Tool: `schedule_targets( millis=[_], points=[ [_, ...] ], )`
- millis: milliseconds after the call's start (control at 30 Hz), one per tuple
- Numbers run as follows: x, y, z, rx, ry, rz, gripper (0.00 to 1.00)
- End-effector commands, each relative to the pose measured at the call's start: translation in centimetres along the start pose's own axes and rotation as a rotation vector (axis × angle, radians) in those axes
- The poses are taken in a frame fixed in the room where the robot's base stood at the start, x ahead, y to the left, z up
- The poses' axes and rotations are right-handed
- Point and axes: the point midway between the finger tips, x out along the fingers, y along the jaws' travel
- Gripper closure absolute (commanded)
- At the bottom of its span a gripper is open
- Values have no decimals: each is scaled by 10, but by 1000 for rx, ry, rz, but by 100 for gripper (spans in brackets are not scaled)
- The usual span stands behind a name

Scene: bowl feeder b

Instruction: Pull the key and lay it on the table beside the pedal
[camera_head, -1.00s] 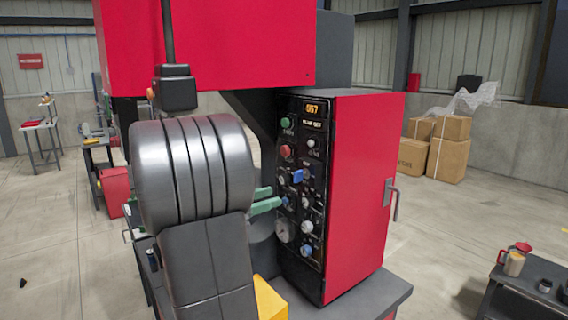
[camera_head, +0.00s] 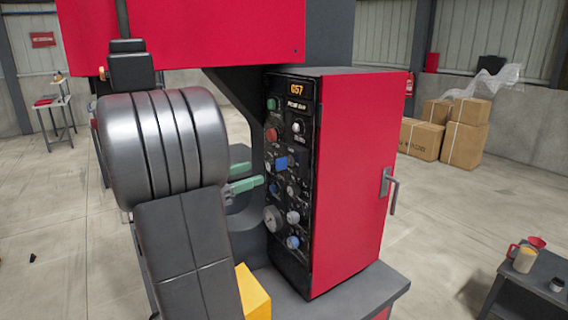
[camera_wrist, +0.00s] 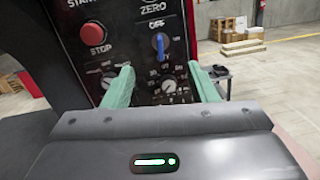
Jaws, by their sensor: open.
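A blue upright piece that looks like the key (camera_wrist: 161,46) sits in a round switch under the word OFF on the black control panel (camera_wrist: 145,20). In the head view a blue piece (camera_head: 281,162) shows on the same panel (camera_head: 288,245). My gripper (camera_wrist: 160,67) has green fingers, apart and empty, with the blue piece just beyond and between them in the wrist view. In the head view my gripper (camera_head: 253,174) points at the panel from the left; I cannot tell the exact gap. I cannot make out the pedal.
The red cabinet (camera_head: 345,170) with a handle (camera_head: 389,188) stands on a dark grey table (camera_head: 365,292). A yellow block (camera_head: 253,293) is low beside my arm. A red stop button (camera_wrist: 93,34) and several knobs surround the blue piece.

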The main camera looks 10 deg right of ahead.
Motion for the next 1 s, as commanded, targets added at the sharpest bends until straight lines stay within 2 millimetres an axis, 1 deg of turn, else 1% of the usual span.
schedule_targets(
  millis=[167,400,533,733,1000],
  points=[
    [22,-1,0,1,-1,-4,47],
    [56,-1,2,0,-2,-5,47],
    [71,-1,1,-1,-1,-4,47],
    [83,-1,0,-1,-1,-2,47],
    [85,0,0,0,0,-1,47]
  ],
)
